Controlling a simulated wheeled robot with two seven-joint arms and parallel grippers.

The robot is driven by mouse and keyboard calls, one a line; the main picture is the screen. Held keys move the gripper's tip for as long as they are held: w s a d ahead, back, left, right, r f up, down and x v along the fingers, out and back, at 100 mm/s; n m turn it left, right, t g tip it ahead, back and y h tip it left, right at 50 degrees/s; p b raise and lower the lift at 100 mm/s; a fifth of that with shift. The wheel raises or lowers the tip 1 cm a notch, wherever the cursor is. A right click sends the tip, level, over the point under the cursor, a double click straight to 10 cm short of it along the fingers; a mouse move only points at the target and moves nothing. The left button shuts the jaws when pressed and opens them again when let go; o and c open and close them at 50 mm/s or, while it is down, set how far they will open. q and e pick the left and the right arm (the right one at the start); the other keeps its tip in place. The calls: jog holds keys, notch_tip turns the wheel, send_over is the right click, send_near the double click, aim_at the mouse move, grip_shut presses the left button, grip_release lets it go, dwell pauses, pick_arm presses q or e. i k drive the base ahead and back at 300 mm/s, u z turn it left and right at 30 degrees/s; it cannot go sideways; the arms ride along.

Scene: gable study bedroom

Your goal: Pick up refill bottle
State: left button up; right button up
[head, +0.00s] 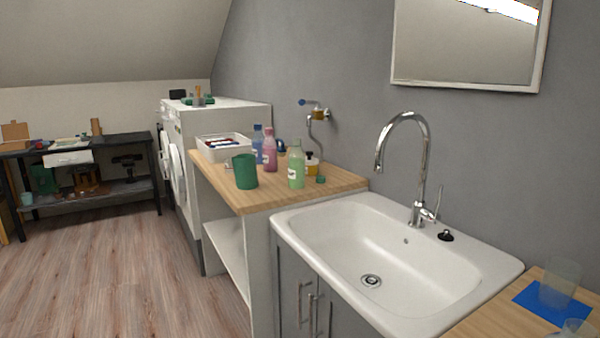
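Several bottles stand upright on a wooden counter (238,198) left of the sink. A green bottle (296,170) with a pale label stands nearest the front. A pink bottle (270,152) and a blue bottle (257,146) stand behind it to the left. A small amber bottle (313,166) with a dark top is partly hidden behind the green one. I cannot tell which of them is the refill bottle. Neither of my grippers is in view.
A dark green cup (245,172) stands beside the bottles, before a white tray (209,143) with coloured items. The sink (385,250) with its tall faucet (417,160) is right of the counter. Clear cups stand on a blue mat (535,303) at lower right. The wooden floor (110,260) is clear.

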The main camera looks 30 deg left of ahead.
aim_at(296, 156)
jog(key=u, duration=2.3)
jog(key=i, duration=2.1)
jog(key=z, duration=1.5)
